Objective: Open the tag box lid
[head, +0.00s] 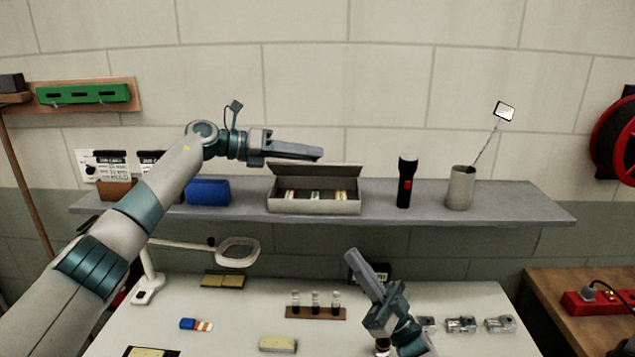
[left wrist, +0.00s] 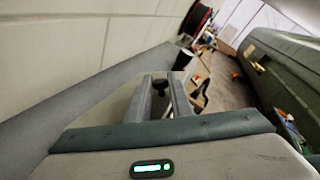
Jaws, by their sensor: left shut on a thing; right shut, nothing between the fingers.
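The tag box (head: 315,206) is a long grey box on the wall shelf. Its lid (head: 340,170) stands raised along the back edge, and coloured tags (head: 315,195) show inside. My left gripper (head: 318,154) reaches in from the left at the lid's top edge, above the box. It is shut on the lid; the exact contact is hard to see. In the left wrist view, a small dark knob (left wrist: 159,82) shows between the fingers. My right gripper (head: 355,259) is shut and empty, low over the table in front of the shelf.
On the shelf (head: 530,208) stand a blue case (head: 208,192) left of the box, a black flashlight (head: 406,182) right of it, and a cup (head: 460,188) holding a mirror. A magnifier lamp (head: 238,251) and test tube rack (head: 316,312) stand on the table below.

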